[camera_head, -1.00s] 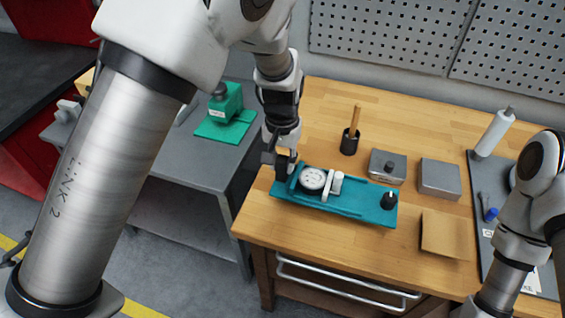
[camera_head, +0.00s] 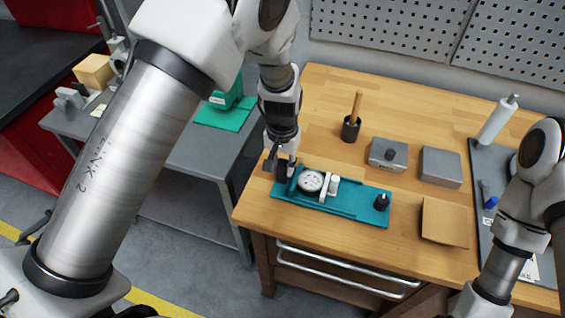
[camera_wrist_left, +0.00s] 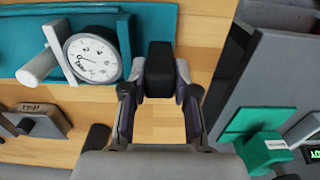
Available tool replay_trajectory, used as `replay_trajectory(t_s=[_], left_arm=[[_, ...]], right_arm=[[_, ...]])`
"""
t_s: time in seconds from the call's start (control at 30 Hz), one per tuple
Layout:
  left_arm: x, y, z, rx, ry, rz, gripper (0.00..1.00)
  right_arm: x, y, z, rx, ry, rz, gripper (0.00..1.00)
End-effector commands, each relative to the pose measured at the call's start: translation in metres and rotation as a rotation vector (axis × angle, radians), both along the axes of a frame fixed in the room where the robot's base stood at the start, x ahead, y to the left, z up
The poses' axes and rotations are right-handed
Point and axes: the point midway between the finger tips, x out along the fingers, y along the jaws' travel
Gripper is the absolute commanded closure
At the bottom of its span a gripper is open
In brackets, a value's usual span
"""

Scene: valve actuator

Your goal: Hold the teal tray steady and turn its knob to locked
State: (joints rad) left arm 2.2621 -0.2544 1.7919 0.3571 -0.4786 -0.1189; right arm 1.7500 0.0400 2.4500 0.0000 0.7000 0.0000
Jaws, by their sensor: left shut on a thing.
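The teal tray (camera_head: 345,207) lies on the wooden bench near its front left edge. It bears a white round dial (camera_head: 310,181), a white post (camera_head: 333,186) beside it, and a black knob (camera_head: 382,202) at its right end. My left gripper (camera_head: 281,168) is at the tray's left end. In the left wrist view, my left gripper (camera_wrist_left: 160,100) is shut on a black block (camera_wrist_left: 160,68) at the tray's end, and the dial (camera_wrist_left: 93,58) shows beside it. I cannot read the knob's setting. My right gripper is out of view.
Behind the tray stand a black cup with a stick (camera_head: 351,130), a grey box with a knob (camera_head: 387,155) and a plain grey box (camera_head: 440,167). A brown pad (camera_head: 446,222) lies to the right. A green fixture (camera_head: 225,110) stands on the grey side table.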

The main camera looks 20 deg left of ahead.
Motion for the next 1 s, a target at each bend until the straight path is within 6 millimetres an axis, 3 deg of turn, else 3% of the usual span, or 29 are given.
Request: replay_trajectory(t_s=[0.87, 0.9, 1.0], left_arm=[[0.0002, 0.0, -0.0056, 0.0, 0.0, -0.001, 1.0], [-0.0002, 0.0, -0.0062, 0.001, 0.001, -0.001, 1.0], [-0.0003, 0.0, -0.0062, 0.001, 0.001, -0.001, 1.0]], right_arm=[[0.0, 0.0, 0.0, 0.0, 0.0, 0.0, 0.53], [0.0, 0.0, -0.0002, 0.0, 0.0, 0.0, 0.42], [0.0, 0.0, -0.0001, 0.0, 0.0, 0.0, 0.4]])
